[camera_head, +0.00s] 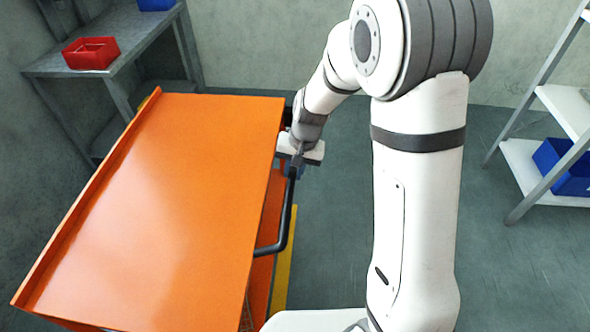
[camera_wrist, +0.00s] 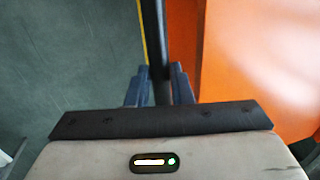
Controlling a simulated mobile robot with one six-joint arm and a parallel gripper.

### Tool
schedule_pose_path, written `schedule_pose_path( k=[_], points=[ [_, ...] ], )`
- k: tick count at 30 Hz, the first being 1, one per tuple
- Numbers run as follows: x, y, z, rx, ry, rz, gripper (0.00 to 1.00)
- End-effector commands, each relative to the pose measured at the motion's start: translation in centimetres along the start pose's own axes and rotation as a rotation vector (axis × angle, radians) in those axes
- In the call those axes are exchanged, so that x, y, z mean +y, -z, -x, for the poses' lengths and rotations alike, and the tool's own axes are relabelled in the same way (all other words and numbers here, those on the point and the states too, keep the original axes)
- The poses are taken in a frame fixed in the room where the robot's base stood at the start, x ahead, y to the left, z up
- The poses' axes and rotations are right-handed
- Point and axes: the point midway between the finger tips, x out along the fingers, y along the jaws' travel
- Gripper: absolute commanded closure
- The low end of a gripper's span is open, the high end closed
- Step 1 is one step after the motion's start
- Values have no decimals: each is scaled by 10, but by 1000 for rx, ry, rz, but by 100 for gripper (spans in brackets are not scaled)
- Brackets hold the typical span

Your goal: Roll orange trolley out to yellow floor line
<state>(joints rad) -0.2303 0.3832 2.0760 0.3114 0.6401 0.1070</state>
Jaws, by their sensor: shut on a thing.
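The orange trolley (camera_head: 165,190) fills the left of the head view, with a flat top and a raised rim along its left side. Its dark handle (camera_head: 287,225) sticks out on the right side. My gripper (camera_head: 294,168) is shut on the far part of that handle. In the wrist view the handle (camera_wrist: 155,45) runs between the blue fingers of my gripper (camera_wrist: 160,80), with the orange trolley (camera_wrist: 255,65) to the right. The yellow floor line (camera_head: 284,262) shows just right of the trolley, beside and below the handle. A thin strip of the line (camera_wrist: 142,38) shows in the wrist view.
A grey bench (camera_head: 130,42) with a red bin (camera_head: 91,53) and a blue bin (camera_head: 156,4) stands at the back left. A shelf rack (camera_head: 545,175) with a blue bin (camera_head: 566,165) stands at the right. The grey floor (camera_head: 335,190) between trolley and rack is clear around my arm.

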Motion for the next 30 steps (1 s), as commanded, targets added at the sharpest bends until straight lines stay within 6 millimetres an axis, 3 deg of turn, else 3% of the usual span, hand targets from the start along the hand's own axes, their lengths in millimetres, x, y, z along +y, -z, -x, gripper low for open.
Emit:
schedule_pose_path(
  k=[2,3,10,20,30],
  points=[
    [-2,1,0,2,1,2,100],
    [-2,1,0,2,1,3,78],
    [-4,0,0,2,1,7,59],
    [-4,0,6,3,2,8,59],
    [-4,-1,61,5,3,8,59]
  ],
)
